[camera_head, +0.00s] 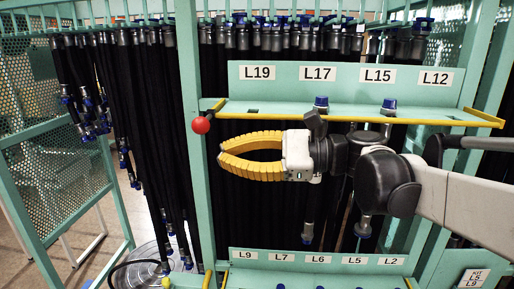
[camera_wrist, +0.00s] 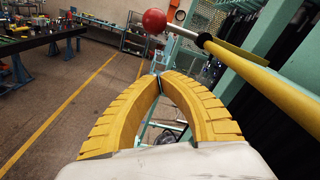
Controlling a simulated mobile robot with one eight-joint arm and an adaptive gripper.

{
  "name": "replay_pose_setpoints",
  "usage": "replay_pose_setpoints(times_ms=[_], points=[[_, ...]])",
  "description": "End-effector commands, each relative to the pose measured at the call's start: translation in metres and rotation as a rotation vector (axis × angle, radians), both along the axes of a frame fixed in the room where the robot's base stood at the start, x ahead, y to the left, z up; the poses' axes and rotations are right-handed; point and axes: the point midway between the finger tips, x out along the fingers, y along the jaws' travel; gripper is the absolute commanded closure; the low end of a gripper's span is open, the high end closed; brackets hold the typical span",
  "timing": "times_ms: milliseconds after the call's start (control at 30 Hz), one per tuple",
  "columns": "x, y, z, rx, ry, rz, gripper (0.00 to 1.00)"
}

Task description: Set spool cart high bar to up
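The teal cart frame (camera_head: 190,60) holds a shelf (camera_head: 290,108) under labels L19, L17, L15 and L12. A yellow high bar (camera_head: 420,121) runs along the shelf's front edge, with a red ball (camera_head: 201,125) at its left end. In the wrist view the bar (camera_wrist: 265,85) slants along the right, and the ball (camera_wrist: 154,20) is near the top. My gripper (camera_head: 221,155) is below the bar's left part, pointing left. Its curved yellow fingers meet at the tips (camera_wrist: 160,78), with nothing visible between them. The bar appears apart from the fingers.
Black hoses (camera_head: 150,150) hang densely behind and left of my gripper. Blue-capped fittings (camera_head: 388,106) stand on the shelf. A lower label panel (camera_head: 320,261) sits below. The wrist view shows open floor (camera_wrist: 60,95) and a workbench (camera_wrist: 40,45) at left.

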Motion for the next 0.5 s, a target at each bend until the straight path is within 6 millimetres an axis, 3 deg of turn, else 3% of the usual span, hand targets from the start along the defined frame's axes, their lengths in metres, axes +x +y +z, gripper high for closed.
replay_pose_setpoints(times_ms=[200,500], points=[[-0.013,0.013,0.026,0.0,0.0,0.001,1.0],[-0.017,0.016,0.033,0.0,0.0,-0.001,1.0]])
